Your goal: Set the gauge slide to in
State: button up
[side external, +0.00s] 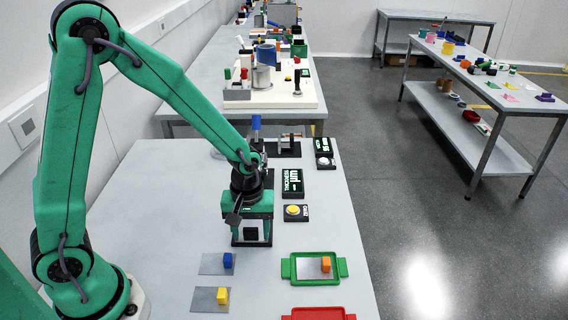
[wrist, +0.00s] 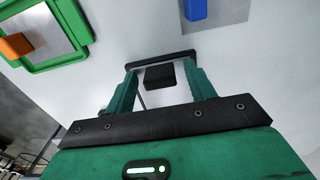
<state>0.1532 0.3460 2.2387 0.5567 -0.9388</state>
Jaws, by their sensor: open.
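My gripper (side external: 251,238) points down over the near part of the bench, its two green fingers apart. In the wrist view the open gripper (wrist: 159,68) has a small black block (wrist: 159,77) between its fingers, with a dark bar just beyond. The block (side external: 251,234) also shows between the fingers in the side view. I cannot tell whether it is the gauge slide or whether the fingers touch it. A black display (side external: 292,183) behind and right of the gripper shows bright letters that look like "mm", turned sideways. A yellow button (side external: 296,210) sits in front of it.
A green-rimmed tray (side external: 289,268) with an orange block (side external: 326,264) lies right of the gripper. In front lie a blue block (side external: 228,260) and a yellow block (side external: 222,296) on grey plates, and a red tray (side external: 318,313). A small metal fixture (side external: 289,145) stands farther back.

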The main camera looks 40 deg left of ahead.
grip_shut()
jog(key=w+a, duration=0.8)
jog(key=shift+w+a, duration=0.1)
jog(key=shift+w, duration=0.05)
dwell(0.3)
grip_release()
